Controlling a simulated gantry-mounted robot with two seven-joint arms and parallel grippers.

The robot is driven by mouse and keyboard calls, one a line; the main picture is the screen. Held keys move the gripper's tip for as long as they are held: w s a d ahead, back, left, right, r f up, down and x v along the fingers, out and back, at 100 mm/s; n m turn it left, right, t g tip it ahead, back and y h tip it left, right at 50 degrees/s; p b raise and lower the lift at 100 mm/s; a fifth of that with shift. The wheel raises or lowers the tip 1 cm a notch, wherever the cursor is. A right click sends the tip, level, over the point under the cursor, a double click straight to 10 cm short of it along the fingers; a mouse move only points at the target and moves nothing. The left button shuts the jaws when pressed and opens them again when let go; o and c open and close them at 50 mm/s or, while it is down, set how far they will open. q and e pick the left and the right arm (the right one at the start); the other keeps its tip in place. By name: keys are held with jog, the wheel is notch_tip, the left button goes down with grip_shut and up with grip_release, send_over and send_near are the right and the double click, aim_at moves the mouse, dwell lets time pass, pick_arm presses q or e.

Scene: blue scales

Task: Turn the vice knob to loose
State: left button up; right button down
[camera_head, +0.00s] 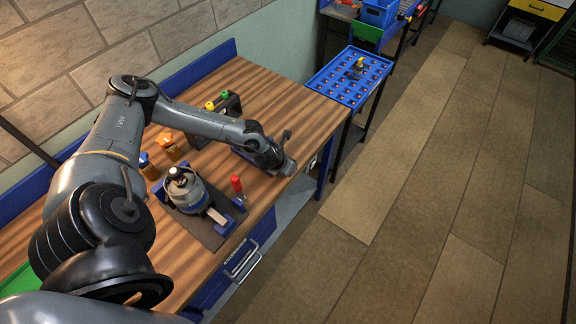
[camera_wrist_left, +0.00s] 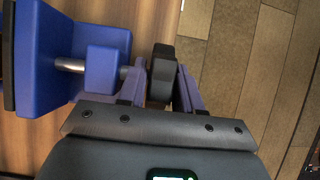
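The blue vice (camera_wrist_left: 45,55) fills the left of the left wrist view, with a steel rod (camera_wrist_left: 70,65) running through its jaws. Its dark knob (camera_wrist_left: 162,72) sticks out at the right end. My left gripper (camera_wrist_left: 162,78) has one finger on each side of this knob, and both fingers look in contact with it. In the head view my left gripper (camera_head: 284,166) is at the right front edge of the bench, and my arm hides most of the vice (camera_head: 240,151). My right gripper is not in view.
The wooden bench (camera_head: 285,100) has a blue back board. A round machine (camera_head: 188,190) on a dark plate and a red-handled tool (camera_head: 238,187) stand in front of my forearm. A blue pegged tray (camera_head: 335,83) is at the back right. Open floor (camera_head: 430,200) lies to the right.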

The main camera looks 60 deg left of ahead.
pick_arm(q)
jog(key=v, duration=1)
jog(key=shift+s+r+p, duration=0.2)
jog(key=shift+r+p, duration=0.05)
jog(key=shift+p, duration=0.05)
